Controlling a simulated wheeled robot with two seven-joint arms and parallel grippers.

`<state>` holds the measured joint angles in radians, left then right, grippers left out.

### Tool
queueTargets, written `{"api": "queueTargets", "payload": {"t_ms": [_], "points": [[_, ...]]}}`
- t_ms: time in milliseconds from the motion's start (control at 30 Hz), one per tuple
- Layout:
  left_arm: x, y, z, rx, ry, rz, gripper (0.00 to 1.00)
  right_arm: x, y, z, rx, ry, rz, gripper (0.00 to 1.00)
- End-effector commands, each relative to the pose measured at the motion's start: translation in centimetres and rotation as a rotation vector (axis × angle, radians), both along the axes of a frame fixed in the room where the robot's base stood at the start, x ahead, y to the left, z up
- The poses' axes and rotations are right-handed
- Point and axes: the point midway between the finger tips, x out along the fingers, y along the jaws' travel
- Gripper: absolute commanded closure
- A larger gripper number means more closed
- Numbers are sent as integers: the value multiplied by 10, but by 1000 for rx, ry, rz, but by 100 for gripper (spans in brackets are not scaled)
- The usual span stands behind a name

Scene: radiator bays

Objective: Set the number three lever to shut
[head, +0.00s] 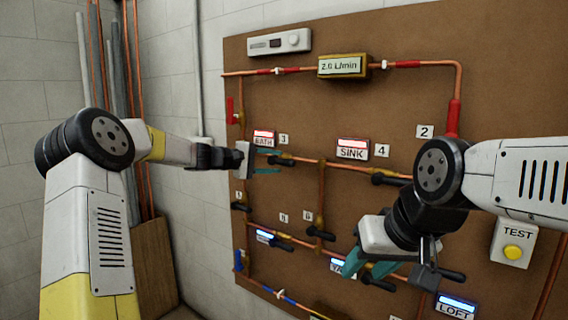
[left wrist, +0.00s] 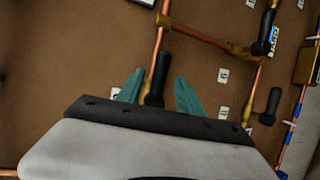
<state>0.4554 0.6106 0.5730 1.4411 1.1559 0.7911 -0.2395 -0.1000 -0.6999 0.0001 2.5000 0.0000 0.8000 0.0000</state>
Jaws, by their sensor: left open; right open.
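The number three lever (head: 282,160) has a black handle lying along the upper copper pipe, just below the white "3" label (head: 284,139) and right of the red BATH sign (head: 263,139). My left gripper (head: 267,161) is open at this lever. In the left wrist view, the black handle (left wrist: 158,76) stands between the two teal fingertips of my left gripper (left wrist: 160,88), roughly in line with the pipe. Gaps show on both sides, the wider one on the right. My right gripper (head: 369,266) is open near the lower pipe, in front of the lower levers and signs.
Lever four (head: 388,179) is further right, by the SINK sign (head: 352,149). A flow display (head: 342,66) reads about 2.0 L/min. A TEST button box (head: 513,243) is at the right. Several lower levers lie close to my right gripper. Loose pipes lean at the left.

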Motion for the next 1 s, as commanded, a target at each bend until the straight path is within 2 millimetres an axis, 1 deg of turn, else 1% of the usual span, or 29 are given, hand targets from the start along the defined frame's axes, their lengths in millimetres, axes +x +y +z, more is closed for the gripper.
{"api": "queueTargets", "payload": {"t_ms": [300,400,600,833,867,1000], "points": [[23,-42,-9,0,0,-6,57,0,0,0,0,0,0,57],[30,-53,-12,2,1,-4,57,0,0,0,0,0,0,57],[37,-64,-14,2,0,-2,57,0,0,0,0,0,0,57],[37,-64,-14,2,0,-2,57,0,0,0,0,0,0,57],[37,-64,-14,2,0,-2,59,0,0,0,0,0,0,57],[37,-64,-14,2,0,-2,86,0,0,0,0,0,0,57]]}}
